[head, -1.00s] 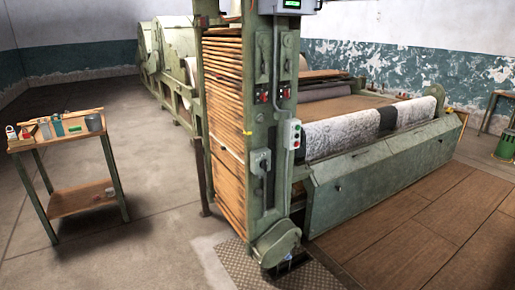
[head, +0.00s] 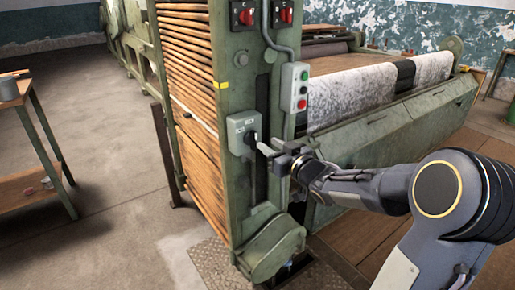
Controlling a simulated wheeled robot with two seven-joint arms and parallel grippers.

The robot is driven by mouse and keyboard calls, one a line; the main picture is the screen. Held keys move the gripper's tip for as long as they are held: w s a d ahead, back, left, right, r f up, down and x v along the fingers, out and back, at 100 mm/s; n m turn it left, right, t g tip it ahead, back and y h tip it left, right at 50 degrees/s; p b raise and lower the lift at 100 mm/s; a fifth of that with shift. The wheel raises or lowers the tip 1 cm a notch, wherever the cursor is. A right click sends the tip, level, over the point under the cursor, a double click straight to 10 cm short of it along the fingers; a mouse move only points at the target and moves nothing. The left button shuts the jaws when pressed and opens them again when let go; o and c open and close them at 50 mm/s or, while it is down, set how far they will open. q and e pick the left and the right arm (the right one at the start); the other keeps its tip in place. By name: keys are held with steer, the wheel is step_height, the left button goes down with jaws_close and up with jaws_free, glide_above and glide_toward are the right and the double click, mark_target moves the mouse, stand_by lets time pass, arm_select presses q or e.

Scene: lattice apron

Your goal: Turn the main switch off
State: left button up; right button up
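The main switch is a grey box (head: 242,129) on the front of the green machine column, with a dark rotary lever (head: 252,138) at its lower right. My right gripper (head: 268,149) is at the lever, its light fingertips just right of and below it. Whether the fingers touch or grip the lever is too small to tell, and so is their opening. My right arm reaches in from the lower right. My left gripper is not in view.
A box with green and red buttons (head: 294,89) is above and right of the switch. Two red rotary knobs (head: 284,15) are higher up. A motor housing (head: 271,246) juts out below. A side table (head: 30,140) stands at the left, with open floor between.

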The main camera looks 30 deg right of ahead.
mark_target(256, 135)
steer(key=w, duration=0.7)
steer(key=shift+w+a+r+b, duration=0.1)
steer(key=shift+a+r+b, duration=0.05)
steer(key=shift+a+b, duration=0.2)
steer(key=shift+c, duration=0.4)
jaws_close()
